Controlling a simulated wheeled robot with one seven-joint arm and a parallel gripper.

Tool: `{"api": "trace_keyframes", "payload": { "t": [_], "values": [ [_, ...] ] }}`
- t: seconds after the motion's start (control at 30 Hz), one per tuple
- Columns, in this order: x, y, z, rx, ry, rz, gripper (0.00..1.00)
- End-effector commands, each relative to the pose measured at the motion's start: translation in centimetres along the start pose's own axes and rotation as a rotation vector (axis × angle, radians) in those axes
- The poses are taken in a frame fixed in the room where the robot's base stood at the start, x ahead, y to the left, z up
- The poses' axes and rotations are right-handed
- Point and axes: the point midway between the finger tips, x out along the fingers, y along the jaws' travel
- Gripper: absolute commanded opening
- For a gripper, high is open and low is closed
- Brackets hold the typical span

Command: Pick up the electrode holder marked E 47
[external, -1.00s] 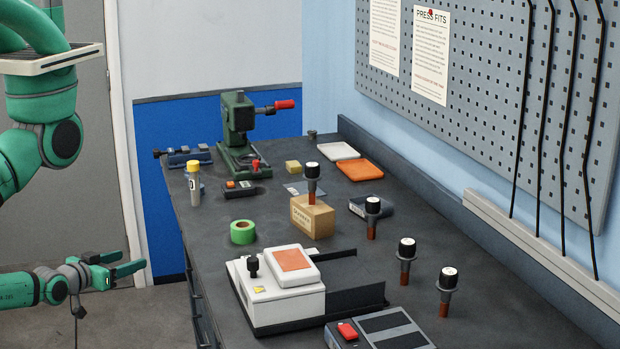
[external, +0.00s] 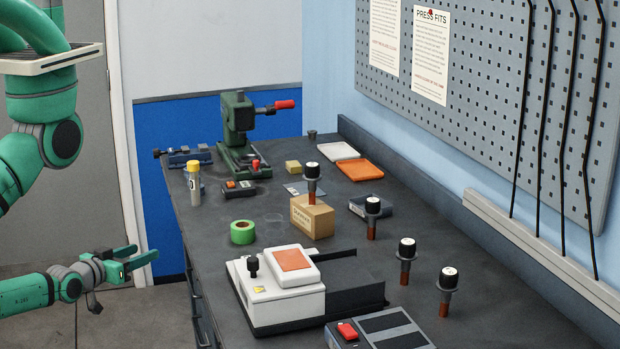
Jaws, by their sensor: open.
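Several electrode holders with black caps, pale round labels on top and reddish-brown lower ends stand upright. One holder (external: 312,183) is on or just behind a cardboard box. Another holder (external: 372,217) stands to its right. Two more, a holder (external: 406,261) and a holder (external: 447,291), stand at the near right of the bench. The markings on their caps are too small to read, so I cannot tell which is E 47. My gripper (external: 133,262) is open and empty, left of the bench edge and well away from all the holders.
The dark bench (external: 215,260) carries a white device with an orange plate (external: 278,305), a cardboard box (external: 320,222), green tape (external: 242,232), a yellow-capped bottle (external: 194,186), a green press (external: 237,130) and an orange tray (external: 359,170). A grey-black unit (external: 380,330) lies at the front.

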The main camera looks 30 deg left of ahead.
Motion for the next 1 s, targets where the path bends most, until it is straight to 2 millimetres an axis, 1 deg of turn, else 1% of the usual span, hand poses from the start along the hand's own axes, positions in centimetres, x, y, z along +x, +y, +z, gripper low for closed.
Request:
{"api": "trace_keyframes", "payload": {
  "t": [0.03, 0.17, 0.2, 0.37, 0.47, 0.5, 0.57, 0.6, 0.67, 0.77, 0.87, 0.9, 0.97, 1.0],
  "values": [
    [1.7, 0.8, -1.0, -0.021, 0.037, 0.011, 0.47],
    [5.4, 3.1, -3.3, -0.075, 0.111, 0.044, 0.47],
    [6.4, 3.9, -4.1, -0.091, 0.134, 0.056, 0.47],
    [10.4, 6.8, -7.8, -0.146, 0.221, 0.111, 0.47],
    [12.5, 8.7, -10.4, -0.174, 0.275, 0.151, 0.47],
    [13.3, 9.5, -11.6, -0.185, 0.297, 0.168, 0.47],
    [14.3, 10.7, -13.2, -0.2, 0.327, 0.194, 0.47],
    [15.0, 11.5, -14.3, -0.209, 0.347, 0.212, 0.47],
    [15.9, 12.7, -15.8, -0.225, 0.369, 0.24, 0.47],
    [17.1, 15.2, -18.2, -0.265, 0.392, 0.296, 0.47],
    [18.2, 18.2, -20.1, -0.318, 0.393, 0.366, 0.47],
    [18.7, 19.6, -20.9, -0.339, 0.388, 0.398, 0.47],
    [19.1, 21.6, -22.1, -0.37, 0.38, 0.448, 0.47],
    [19.4, 23.1, -22.9, -0.387, 0.373, 0.482, 0.47]
  ]
}}
